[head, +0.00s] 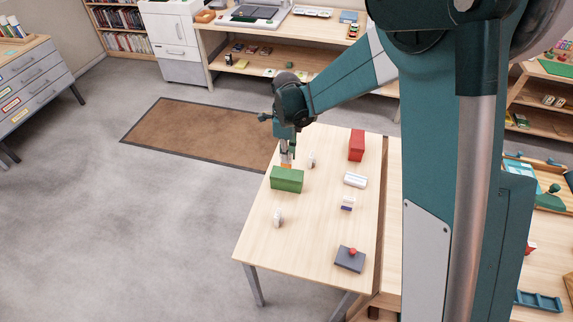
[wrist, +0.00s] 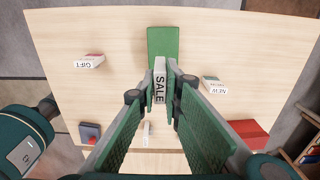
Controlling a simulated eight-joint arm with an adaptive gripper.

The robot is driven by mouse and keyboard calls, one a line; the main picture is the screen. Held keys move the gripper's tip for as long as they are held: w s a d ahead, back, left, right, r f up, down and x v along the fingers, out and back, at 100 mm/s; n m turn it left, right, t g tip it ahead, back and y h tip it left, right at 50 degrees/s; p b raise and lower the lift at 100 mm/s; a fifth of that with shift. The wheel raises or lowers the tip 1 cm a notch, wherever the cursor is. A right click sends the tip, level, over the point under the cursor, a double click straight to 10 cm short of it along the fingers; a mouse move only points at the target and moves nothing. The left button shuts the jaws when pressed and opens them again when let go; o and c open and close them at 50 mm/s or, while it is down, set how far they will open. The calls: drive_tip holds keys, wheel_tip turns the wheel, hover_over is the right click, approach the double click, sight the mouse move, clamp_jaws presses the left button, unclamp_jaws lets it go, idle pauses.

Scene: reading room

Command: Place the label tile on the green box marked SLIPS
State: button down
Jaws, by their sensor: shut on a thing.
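My gripper (head: 286,148) is shut on a pale tile (wrist: 160,88) whose face reads SALE. In the wrist view the tile stands between the green finger pads of my gripper (wrist: 160,78). The green box (head: 286,179) stands at the left edge of the table, and my gripper shows just beyond its far side in the head view. In the wrist view the green box (wrist: 163,42) appears directly past the tile. No marking on the box can be read. I cannot tell whether tile and box touch.
On the table (head: 310,235) stand a red box (head: 356,145), a white block (head: 355,180), a grey pad with a red knob (head: 350,259), and small pieces, including ones reading GIFT (wrist: 90,62) and NEW (wrist: 215,86). The front left of the table is mostly clear.

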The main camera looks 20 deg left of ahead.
sight(287, 167)
drive_tip(key=shift+f, duration=0.55)
drive_tip(key=shift+f, duration=1.85)
drive_tip(key=shift+f, duration=0.15)
drive_tip(key=c, duration=2.5)
unclamp_jaws()
wheel_tip(287, 167, up, 12)
drive_tip(key=shift+r, duration=0.15)
